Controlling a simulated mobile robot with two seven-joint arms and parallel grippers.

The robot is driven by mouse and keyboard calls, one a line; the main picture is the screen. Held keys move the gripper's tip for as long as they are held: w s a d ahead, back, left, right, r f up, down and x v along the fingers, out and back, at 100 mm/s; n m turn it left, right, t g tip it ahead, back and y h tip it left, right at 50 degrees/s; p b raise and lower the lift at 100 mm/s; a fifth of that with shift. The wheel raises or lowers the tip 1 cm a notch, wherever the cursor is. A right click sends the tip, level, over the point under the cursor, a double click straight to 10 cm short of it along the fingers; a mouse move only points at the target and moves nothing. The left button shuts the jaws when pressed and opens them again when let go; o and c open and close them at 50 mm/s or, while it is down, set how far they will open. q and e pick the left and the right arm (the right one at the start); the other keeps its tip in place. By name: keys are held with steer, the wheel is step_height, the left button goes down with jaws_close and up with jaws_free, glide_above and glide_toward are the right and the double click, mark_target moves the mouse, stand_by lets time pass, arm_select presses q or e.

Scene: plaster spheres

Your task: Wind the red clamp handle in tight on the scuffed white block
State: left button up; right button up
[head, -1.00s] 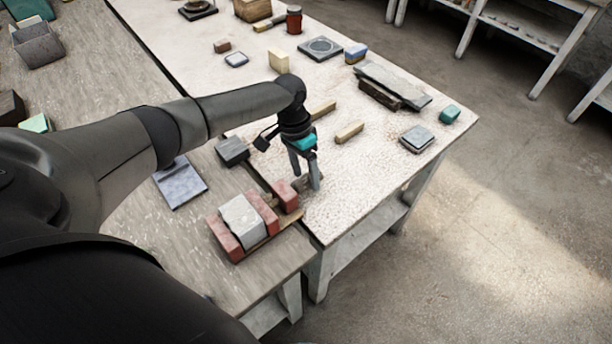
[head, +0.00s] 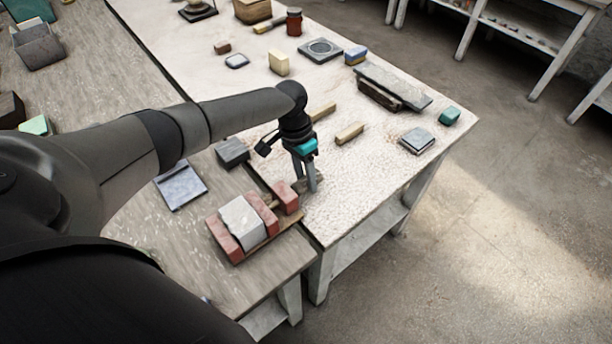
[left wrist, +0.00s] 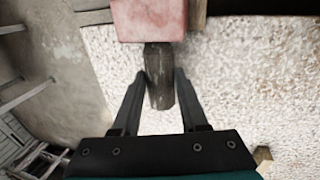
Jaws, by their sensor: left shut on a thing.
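The clamp has red blocks on a wooden base (head: 271,239) near the table's front corner. The scuffed white block (head: 240,221) sits between the left red jaw (head: 224,241) and the middle red jaw (head: 263,214); I cannot tell whether both jaws press on it. A third red block (head: 286,196) stands to the right, and the grey-brown clamp handle (left wrist: 159,78) sticks out from it. My left gripper (head: 307,189) points down at this handle. In the left wrist view, its fingers (left wrist: 160,76) are shut on the handle from both sides. My right gripper is out of view.
A dark grey block (head: 232,152) and a flat grey slab (head: 181,184) lie behind the clamp. Wooden pieces (head: 350,133) lie beyond my gripper. The pale tabletop (head: 340,190) right of the gripper is clear to its edge.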

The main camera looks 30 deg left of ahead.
arm_select(q)
jaws_close()
steer(key=shift+w+a+f+g+h+b, duration=0.1)
steer(key=shift+f+g+h+b, duration=0.15)
steer(key=shift+h+b, duration=0.65)
steer(key=h+b, duration=0.1)
steer(key=b, duration=0.2)
steer(key=g+h+b, duration=0.1)
steer(key=b, duration=0.2)
steer(key=h+b, duration=0.1)
steer(key=b, duration=0.1)
steer(key=shift+w+a+f+g+h+b, duration=0.1)
steer(key=shift+a+g+h+b, duration=0.15)
steer(key=shift+g+h+b, duration=0.15)
steer(key=shift+h+b, duration=0.5)
steer(key=shift+b, duration=0.75)
steer(key=shift+r, duration=0.2)
steer(key=o, duration=1)
jaws_free()
